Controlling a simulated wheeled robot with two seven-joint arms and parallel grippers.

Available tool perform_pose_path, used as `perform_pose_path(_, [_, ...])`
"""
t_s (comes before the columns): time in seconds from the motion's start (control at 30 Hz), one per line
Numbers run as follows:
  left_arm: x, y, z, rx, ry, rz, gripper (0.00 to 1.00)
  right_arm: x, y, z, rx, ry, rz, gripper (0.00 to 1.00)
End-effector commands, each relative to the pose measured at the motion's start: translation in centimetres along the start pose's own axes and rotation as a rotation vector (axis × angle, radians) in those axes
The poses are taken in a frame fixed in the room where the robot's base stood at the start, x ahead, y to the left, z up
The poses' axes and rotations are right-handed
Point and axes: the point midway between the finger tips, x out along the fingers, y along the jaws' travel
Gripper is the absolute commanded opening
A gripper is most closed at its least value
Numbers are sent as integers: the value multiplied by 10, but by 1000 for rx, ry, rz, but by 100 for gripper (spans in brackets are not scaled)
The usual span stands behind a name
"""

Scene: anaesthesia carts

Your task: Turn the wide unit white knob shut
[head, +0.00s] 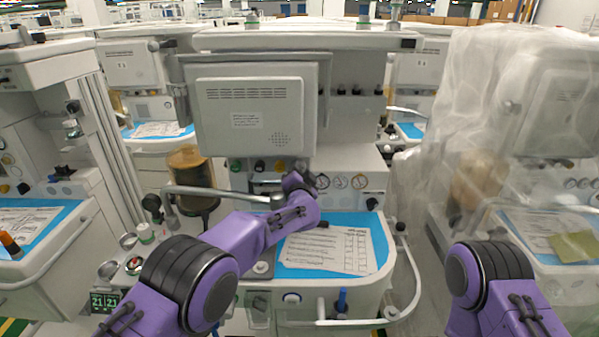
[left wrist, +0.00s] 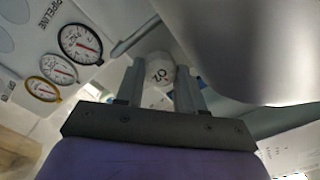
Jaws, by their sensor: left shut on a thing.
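The white knob (left wrist: 160,69) shows in the left wrist view, with dark lettering on its round face. It sits between the two fingers of my left gripper (left wrist: 160,85), which is shut on it. In the head view my left gripper (head: 301,172) is at the front panel of the middle unit (head: 350,165), just below its monitor, and it hides the knob there. How far the knob is turned cannot be told. My right arm enters at the lower right of the head view, and its gripper is out of the picture.
Dials (head: 341,182) sit right of my left gripper; a green knob (head: 235,165) and a black knob (head: 259,166) sit left. The monitor (head: 252,110) is close above. A metal bar (head: 215,192) and papers (head: 330,248) lie nearby. A plastic-draped unit (head: 490,130) stands right.

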Motion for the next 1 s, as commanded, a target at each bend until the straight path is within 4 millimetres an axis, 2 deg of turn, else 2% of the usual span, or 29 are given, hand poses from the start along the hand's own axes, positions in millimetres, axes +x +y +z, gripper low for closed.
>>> perform_pose_path(0.03, [-1,5,4,35,-6,9,7,0,0,0,0,0,0,40])
perform_pose_path(0.4, [-1,5,4,236,-6,9,7,0,0,0,0,0,0,40])
perform_pose_path(1.0, [-1,5,4,291,-5,10,7,-1,0,0,0,0,0,40])
